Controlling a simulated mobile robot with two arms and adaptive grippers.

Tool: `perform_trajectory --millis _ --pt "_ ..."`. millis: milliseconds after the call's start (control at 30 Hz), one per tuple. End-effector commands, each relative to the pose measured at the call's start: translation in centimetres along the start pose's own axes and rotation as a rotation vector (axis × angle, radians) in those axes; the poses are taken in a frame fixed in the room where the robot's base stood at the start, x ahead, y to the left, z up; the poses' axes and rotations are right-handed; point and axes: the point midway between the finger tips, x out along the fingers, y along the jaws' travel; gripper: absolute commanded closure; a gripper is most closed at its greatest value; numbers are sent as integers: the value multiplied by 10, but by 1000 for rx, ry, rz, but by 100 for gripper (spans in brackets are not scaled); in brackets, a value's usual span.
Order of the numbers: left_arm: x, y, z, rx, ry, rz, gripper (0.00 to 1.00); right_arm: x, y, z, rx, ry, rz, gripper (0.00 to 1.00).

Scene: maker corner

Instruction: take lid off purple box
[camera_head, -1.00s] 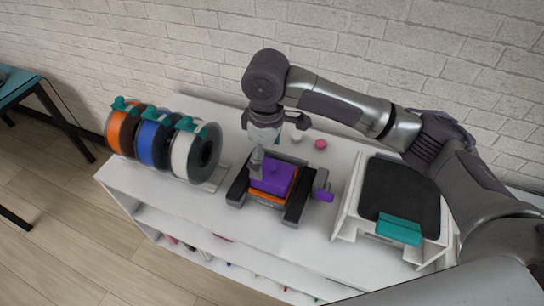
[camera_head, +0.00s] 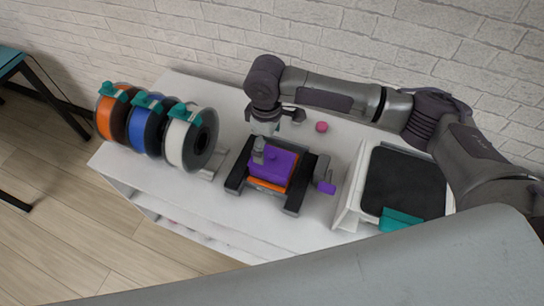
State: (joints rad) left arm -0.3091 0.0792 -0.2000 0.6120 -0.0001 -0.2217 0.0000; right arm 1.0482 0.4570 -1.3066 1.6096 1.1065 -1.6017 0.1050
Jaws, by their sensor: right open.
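The purple box (camera_head: 282,168) sits in a dark vise-like holder (camera_head: 236,178) on the white shelf top. Its top is purple, with an orange band (camera_head: 266,185) below it at the front. A purple handle (camera_head: 326,188) sticks out at the holder's right side. My right gripper (camera_head: 262,150) points down over the back left part of the purple top, with its fingers open. Whether the fingers touch the top, I cannot tell. The gripper hides part of the box's back left. My left gripper is not in view.
Orange, blue and white filament spools (camera_head: 190,140) stand on the left. A white case with a black top (camera_head: 403,183) and teal tab (camera_head: 400,220) is on the right. A small pink ball (camera_head: 321,127) lies behind the holder. The shelf's front left is clear.

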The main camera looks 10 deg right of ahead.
Motion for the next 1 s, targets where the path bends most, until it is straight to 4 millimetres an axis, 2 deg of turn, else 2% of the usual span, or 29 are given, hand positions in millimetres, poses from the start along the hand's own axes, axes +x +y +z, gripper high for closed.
perform_trajectory --millis 100,200,367,600,1000 --pt "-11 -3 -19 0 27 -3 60 13 0 2 0 -4 -2 0" --pt "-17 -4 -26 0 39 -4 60 30 0 3 0 -4 -2 0" --pt "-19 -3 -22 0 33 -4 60 46 0 3 0 -2 -1 0" --pt "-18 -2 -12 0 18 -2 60 49 0 2 -1 0 0 0" --pt "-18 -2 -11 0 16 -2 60 48 0 2 -1 0 0 67"
